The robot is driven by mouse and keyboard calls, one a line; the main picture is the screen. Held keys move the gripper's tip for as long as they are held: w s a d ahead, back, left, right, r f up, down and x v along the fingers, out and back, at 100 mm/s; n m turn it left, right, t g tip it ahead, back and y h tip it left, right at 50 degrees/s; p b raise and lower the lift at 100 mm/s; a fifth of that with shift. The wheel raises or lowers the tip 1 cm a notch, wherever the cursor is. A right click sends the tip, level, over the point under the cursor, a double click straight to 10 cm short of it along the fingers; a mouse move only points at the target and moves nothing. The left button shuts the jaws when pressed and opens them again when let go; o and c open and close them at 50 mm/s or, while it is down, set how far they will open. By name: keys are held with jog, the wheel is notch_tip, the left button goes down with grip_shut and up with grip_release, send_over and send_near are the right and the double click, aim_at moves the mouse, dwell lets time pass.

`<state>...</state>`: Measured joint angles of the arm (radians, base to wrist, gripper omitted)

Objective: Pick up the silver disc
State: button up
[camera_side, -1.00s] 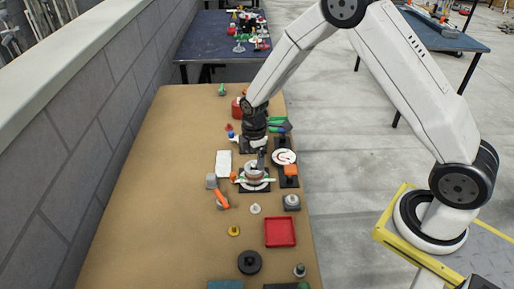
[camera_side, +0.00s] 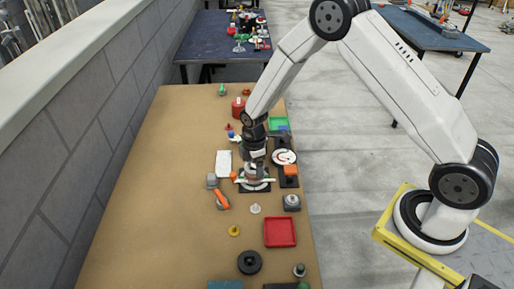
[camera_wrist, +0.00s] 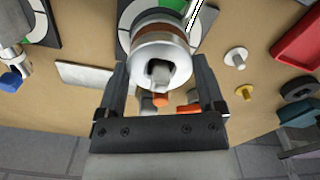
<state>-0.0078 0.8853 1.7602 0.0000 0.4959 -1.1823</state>
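A round silver disc (camera_wrist: 160,50) sits on top of a brown-banded round piece (camera_wrist: 172,28) on a black base with a white dial (camera_wrist: 127,35). My gripper (camera_wrist: 160,78) has its two dark fingers wide apart, one on each side of the disc. Any contact between fingers and disc is too close to judge. In the side view, my gripper (camera_side: 254,158) points down just above the dial station (camera_side: 256,186). The disc is mostly hidden there behind the gripper.
An orange-handled tool (camera_side: 221,199) and a white plate (camera_side: 223,163) lie to the left. A red tray (camera_side: 280,232), a white knob (camera_side: 255,208), a yellow knob (camera_side: 233,230) and a black wheel (camera_side: 249,262) stand in front. The table's left side is clear.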

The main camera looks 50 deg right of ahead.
jog(key=c, duration=0.8)
jog(key=shift+r, duration=0.15)
jog(key=shift+r, duration=0.85)
jog(key=shift+s+r, duration=1.85)
jog(key=shift+s, duration=0.5)
jog(key=shift+s+r, duration=1.8)
jog(key=shift+s, duration=0.5)
jog(key=shift+s+r, duration=1.85)
jog(key=shift+s, duration=0.5)
jog(key=shift+w, duration=0.1)
